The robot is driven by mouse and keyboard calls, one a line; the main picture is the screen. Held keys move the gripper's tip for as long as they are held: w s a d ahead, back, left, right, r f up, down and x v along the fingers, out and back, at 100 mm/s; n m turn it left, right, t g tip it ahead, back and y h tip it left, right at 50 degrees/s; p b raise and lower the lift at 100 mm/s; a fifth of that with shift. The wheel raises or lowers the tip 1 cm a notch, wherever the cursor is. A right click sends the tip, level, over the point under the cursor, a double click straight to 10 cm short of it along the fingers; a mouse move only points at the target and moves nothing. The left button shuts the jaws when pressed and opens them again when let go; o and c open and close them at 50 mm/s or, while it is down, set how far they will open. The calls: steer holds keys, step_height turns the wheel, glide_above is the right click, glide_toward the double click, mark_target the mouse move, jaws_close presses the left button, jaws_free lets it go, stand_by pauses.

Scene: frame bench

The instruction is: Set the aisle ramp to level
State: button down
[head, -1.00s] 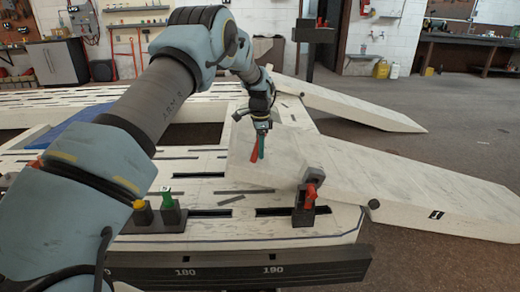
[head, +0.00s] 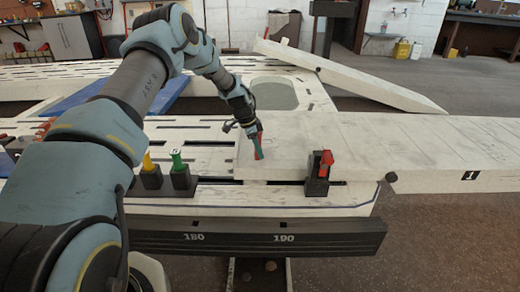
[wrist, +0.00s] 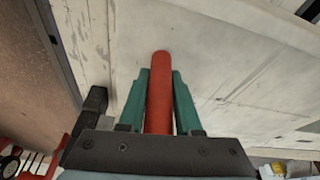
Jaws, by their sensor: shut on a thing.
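The near ramp (head: 400,135) is a long pale board marked "1" on its side. It runs from the bench top out to the right and looks about level with it. My gripper (head: 257,150) is over the ramp's bench end, its teal fingers shut on a red upright handle (head: 259,154). In the wrist view the red handle (wrist: 159,90) stands between the two teal fingers. The handle's foot meets the pale board.
A black block with a red lever (head: 326,160) stands at the ramp's front edge. Yellow (head: 147,161) and green (head: 176,159) levers stand left of it. A second ramp (head: 350,76) behind slopes down to the right. Open floor (head: 460,225) lies at front right.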

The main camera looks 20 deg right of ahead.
steer(key=c, duration=0.6)
jaws_free()
steer(key=shift+d+r, duration=0.15)
steer(key=shift+r, duration=0.1)
steer(key=s+v, duration=0.1)
steer(key=v, duration=0.9)
steer(key=shift+w+a+r+p, duration=0.2)
steer(key=shift+w+r+p, duration=0.2)
steer(key=shift+w, duration=0.1)
steer(key=shift+c, duration=0.4)
